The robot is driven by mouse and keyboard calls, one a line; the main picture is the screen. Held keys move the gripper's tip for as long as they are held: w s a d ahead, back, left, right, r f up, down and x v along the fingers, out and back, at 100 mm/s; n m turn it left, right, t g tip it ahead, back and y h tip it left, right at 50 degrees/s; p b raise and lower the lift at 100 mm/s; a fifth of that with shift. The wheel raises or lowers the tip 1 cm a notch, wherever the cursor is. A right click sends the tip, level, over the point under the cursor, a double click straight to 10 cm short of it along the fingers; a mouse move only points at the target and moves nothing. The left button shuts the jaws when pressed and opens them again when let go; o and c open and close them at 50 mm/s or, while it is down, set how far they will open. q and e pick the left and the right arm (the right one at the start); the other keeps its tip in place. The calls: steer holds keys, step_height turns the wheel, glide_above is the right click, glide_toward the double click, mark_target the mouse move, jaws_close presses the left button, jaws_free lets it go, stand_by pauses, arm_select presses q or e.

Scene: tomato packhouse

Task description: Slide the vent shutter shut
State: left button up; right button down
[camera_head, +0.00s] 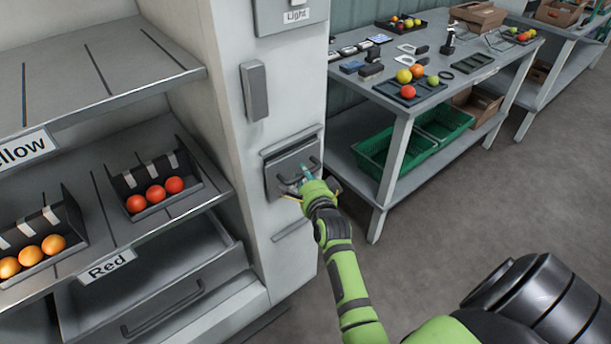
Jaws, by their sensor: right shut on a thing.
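The vent shutter (279,173) is a grey panel with a dark bar handle (286,180), set in a frame on the front of the white column. My right gripper (306,174) is at the handle, at the right part of the panel, and is shut on it. The gripper and wrist hide part of the handle and the panel's lower right. I cannot tell how far the shutter stands open. My left gripper is out of view.
Left of the column, a shelf (150,225) bears trays of red and orange tomatoes, above a grey drawer (165,305). A workbench (425,98) with tools and tomatoes stands right, green crates (385,170) below. A grey box (255,90) juts out above the shutter.

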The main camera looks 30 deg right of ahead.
mark_target(301, 157)
step_height(301, 157, up, 4)
steer(key=shift+w+f+p, duration=0.1)
steer(key=shift+p, duration=0.85)
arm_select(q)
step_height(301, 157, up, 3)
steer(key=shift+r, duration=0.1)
arm_select(e)
steer(key=shift+w, duration=0.1)
steer(key=c, duration=1)
jaws_free()
steer(key=shift+c, duration=0.2)
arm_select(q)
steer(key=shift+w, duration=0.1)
arm_select(e)
steer(key=shift+f, duration=0.15)
